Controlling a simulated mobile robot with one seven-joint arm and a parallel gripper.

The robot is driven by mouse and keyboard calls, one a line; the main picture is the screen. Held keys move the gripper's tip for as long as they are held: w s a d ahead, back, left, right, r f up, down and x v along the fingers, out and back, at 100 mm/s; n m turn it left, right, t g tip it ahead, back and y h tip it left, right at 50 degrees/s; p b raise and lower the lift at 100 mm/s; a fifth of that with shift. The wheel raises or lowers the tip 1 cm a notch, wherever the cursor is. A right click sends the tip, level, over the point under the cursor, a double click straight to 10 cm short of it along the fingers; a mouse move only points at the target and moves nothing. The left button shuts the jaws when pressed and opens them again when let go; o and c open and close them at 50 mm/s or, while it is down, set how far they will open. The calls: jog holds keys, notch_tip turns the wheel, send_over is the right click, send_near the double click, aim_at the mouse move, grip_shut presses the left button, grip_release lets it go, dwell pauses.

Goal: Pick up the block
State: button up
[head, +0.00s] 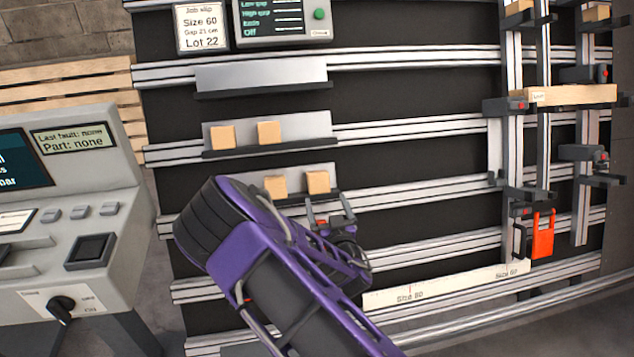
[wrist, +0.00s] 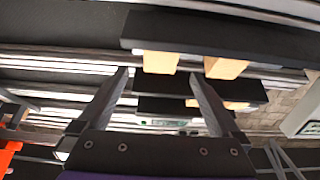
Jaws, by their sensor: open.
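Several small tan wooden blocks sit on two ledges of the rack. On the lower ledge (head: 296,170) are a right block (head: 318,182) and a left block (head: 275,186). The upper ledge (head: 311,126) holds two more blocks (head: 222,135) (head: 269,132). My gripper (head: 331,205) is open and empty, close to the lower ledge's right end. The wrist view looks upside down. In it a lower-ledge block (wrist: 160,62) shows between the fingertips (wrist: 160,76), with another block (wrist: 226,68) to its right. The exact distance to the blocks cannot be told.
A top ledge (head: 262,76) is empty. A control console (head: 80,220) stands at left. A long pale strip (head: 445,285) marked with sizes runs along the lower rail.

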aim_at(320, 184)
jog(key=b+x, duration=0.1)
jog(key=x, duration=1)
jog(key=shift+s+f, duration=0.1)
jog(key=c, duration=1.4)
jog(key=shift+s+r, duration=0.1)
jog(key=shift+r, duration=0.1)
